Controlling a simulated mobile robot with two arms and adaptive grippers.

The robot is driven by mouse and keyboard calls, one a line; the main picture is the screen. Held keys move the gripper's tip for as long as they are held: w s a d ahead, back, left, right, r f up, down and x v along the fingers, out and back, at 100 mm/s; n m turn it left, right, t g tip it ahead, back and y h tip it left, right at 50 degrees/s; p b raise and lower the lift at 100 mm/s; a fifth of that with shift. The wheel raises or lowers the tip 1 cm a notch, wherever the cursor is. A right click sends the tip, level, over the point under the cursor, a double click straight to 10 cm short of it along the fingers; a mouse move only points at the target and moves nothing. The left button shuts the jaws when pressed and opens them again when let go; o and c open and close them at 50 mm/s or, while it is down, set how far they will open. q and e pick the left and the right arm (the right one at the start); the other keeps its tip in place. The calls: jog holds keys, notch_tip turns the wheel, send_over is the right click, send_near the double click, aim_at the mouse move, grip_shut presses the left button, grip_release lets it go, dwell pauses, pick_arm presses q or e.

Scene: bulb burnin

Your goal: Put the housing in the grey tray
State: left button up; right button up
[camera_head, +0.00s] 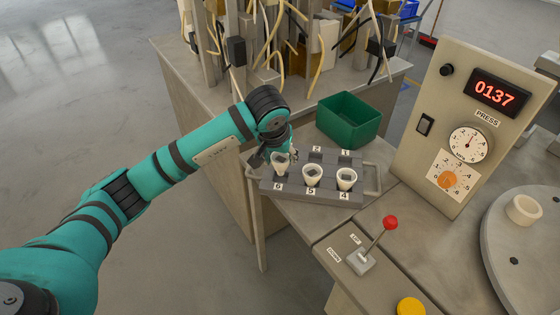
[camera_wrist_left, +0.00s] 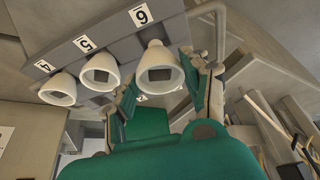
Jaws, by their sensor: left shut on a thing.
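The grey tray (camera_head: 267,185) lies on the bench with slots numbered 1 to 6. Two white cup-shaped housings stand in it, one at slot 5 (camera_head: 312,176) and one at slot 4 (camera_head: 346,179); they also show in the left wrist view (camera_wrist_left: 100,72). My left gripper (camera_head: 279,155) is shut on a third white housing (camera_wrist_left: 160,72) at slot 6. This housing looks a little higher than the other two, with its narrow lower end showing; whether it touches the tray is hidden. My right gripper is not in view.
A green bin (camera_head: 349,120) stands just behind the tray. To the right are a press panel (camera_head: 430,130) reading 0137, a red-knobbed lever (camera_head: 375,245) and a round plate (camera_head: 500,250) with a white ring. A table with posts and cables stands behind.

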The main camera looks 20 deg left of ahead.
aim_at(280, 163)
pick_arm(q)
notch_tip(280, 163, down, 2)
jog(key=shift+s+f+p, duration=0.15)
jog(key=shift+p, duration=0.2)
jog(key=shift+f, duration=0.25)
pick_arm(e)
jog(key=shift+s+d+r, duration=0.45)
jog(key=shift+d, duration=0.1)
pick_arm(q)
jog(key=shift+f, duration=0.2)
jog(key=o, duration=1)
jog(key=shift+c, duration=0.2)
jog(key=shift+r, duration=0.1)
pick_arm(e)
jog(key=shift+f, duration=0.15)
pick_arm(q)
jog(key=shift+r, duration=0.1)
